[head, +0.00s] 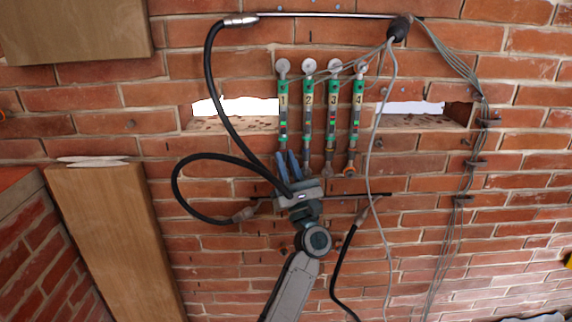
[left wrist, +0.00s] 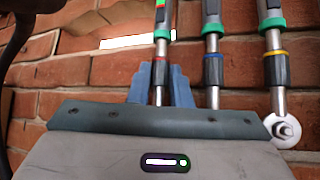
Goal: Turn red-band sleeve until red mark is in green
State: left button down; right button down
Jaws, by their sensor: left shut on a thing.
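Several numbered upright struts hang side by side on the brick wall in the head view. Strut 1 (head: 283,100), on the left, has a green upper part and a dark lower part. My left gripper (head: 288,160) comes from below, its blue fingers at the lower end of strut 1. In the left wrist view the red-band sleeve (left wrist: 160,70) sits between the two blue fingers (left wrist: 161,84), which are shut on it and partly hide it. A small red and green patch (left wrist: 160,5) shows at the top edge there; the exact mark position is too small to tell. My right gripper is not in view.
Neighbouring strut 2 (head: 307,105), with a blue-band sleeve (left wrist: 212,70), and strut 3 (head: 332,105), with a yellow-band sleeve (left wrist: 277,70), stand close on the right. A black hose (head: 215,80) loops left of my gripper. Grey cables (head: 370,160) hang on the right.

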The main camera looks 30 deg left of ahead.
pick_arm(q)
jog(key=c, duration=1.3)
grip_release()
jog(key=shift+s, duration=0.1)
jog(key=shift+r, duration=0.1)
